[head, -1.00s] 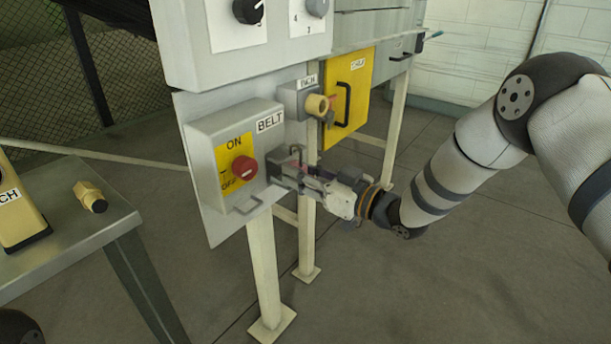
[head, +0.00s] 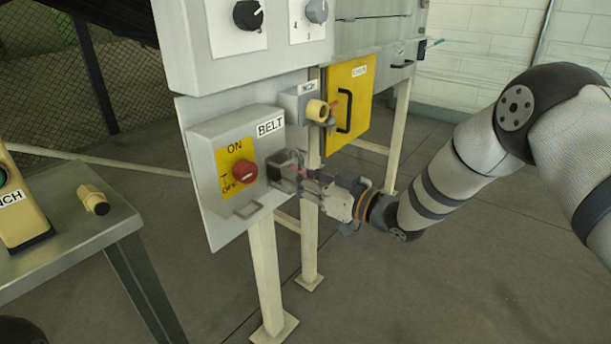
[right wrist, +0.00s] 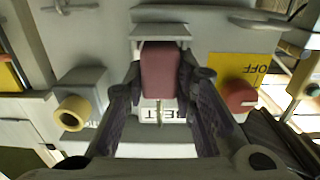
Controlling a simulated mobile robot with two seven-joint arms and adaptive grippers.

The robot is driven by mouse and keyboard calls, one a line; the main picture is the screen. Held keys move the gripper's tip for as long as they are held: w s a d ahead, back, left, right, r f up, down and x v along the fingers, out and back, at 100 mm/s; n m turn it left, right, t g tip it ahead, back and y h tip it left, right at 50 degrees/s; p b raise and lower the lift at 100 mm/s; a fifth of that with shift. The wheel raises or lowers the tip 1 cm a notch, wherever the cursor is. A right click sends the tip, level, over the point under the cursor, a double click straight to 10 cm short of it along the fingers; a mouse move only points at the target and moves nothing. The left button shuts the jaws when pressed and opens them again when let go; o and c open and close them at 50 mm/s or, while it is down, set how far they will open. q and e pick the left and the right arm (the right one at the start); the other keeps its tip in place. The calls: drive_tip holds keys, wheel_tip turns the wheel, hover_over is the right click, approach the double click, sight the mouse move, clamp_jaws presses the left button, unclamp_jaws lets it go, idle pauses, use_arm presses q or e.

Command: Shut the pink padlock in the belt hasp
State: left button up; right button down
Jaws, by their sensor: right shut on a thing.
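The pink padlock (right wrist: 162,70) sits between the two fingers of my right gripper (right wrist: 163,95) in the right wrist view, the fingers shut on its sides. A grey bracket (right wrist: 160,31), which looks like the belt hasp, lies right against its upper end in that view. The shackle is hidden, so I cannot tell whether it passes through the hasp or is shut. In the head view my right gripper (head: 292,176) is at the right side of the grey BELT box (head: 212,136), with only a sliver of pink showing.
The BELT box carries a red knob (head: 245,171) close to my right fingers. Above is the INCH switch with a yellow knob (head: 316,110) and a red-orange piece beside it. A yellow door (head: 358,85) is behind. A metal table (head: 75,230) stands at left. Floor at right is clear.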

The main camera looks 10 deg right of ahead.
drive_tip(key=shift+w+a+r, duration=0.3)
drive_tip(key=shift+w+r, duration=0.05)
drive_tip(key=shift+r, duration=0.15)
drive_tip(key=c, duration=1.4)
unclamp_jaws()
drive_tip(key=shift+o, duration=0.8)
drive_tip(key=shift+w+a+f, duration=0.45)
drive_tip(key=shift+w+a, duration=0.25)
drive_tip(key=shift+w, duration=0.05)
drive_tip(key=shift+s+d, duration=0.2)
drive_tip(key=shift+d, duration=0.15)
drive_tip(key=o, duration=0.9)
drive_tip(key=shift+s+f, duration=0.1)
drive_tip(key=shift+f, duration=0.05)
use_arm(q)
drive_tip(key=shift+w+a, duration=0.2)
drive_tip(key=shift+w, duration=0.1)
use_arm(e)
drive_tip(key=shift+d, duration=0.1)
